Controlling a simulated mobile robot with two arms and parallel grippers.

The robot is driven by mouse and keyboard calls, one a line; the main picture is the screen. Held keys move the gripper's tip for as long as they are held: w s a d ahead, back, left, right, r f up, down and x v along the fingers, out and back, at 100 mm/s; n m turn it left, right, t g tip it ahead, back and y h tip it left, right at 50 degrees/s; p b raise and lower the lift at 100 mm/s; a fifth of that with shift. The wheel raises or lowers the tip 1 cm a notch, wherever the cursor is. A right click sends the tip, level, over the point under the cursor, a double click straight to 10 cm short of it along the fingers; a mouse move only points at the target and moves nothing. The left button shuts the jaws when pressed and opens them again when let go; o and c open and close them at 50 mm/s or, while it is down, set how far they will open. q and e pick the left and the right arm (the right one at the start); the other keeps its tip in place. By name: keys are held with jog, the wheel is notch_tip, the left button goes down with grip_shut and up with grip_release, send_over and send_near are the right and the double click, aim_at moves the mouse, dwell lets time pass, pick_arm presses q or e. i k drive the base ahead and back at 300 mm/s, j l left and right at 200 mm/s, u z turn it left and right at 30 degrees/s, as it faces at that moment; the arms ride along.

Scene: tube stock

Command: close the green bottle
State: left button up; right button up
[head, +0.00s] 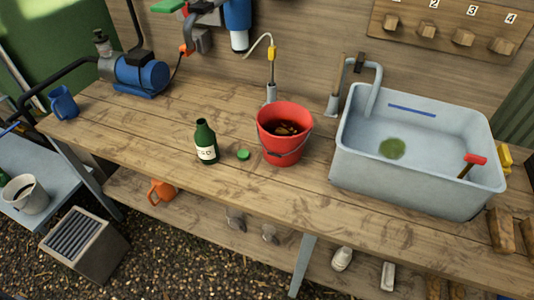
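A green bottle (206,143) with a pale label stands upright on the wooden workbench (120,125), left of the middle. Its neck top looks uncapped. A small green cap (243,154) lies on the bench just right of the bottle, apart from it. Neither of my grippers shows in the head view.
A red bucket (284,148) with dark contents stands close to the right of the cap. A large grey sink (430,185) with a tap takes up the right side. A blue jug (63,102) and blue pump (143,75) stand at the left. Bench left of the bottle is clear.

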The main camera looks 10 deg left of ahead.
aim_at(205, 139)
jog(key=j+z, duration=0.25)
jog(key=z, duration=0.15)
jog(key=j+z, duration=0.25)
jog(key=z, duration=0.15)
jog(key=j+z, duration=0.25)
jog(key=z, duration=0.15)
jog(key=k+j+z, duration=0.1)
jog(key=j, duration=0.25)
jog(key=k+j, duration=0.15)
jog(key=j, duration=0.2)
jog(key=k+j+z, duration=0.15)
jog(key=j, duration=0.2)
jog(key=k+j, duration=0.1)
jog(key=j, duration=0.25)
jog(key=z, duration=0.05)
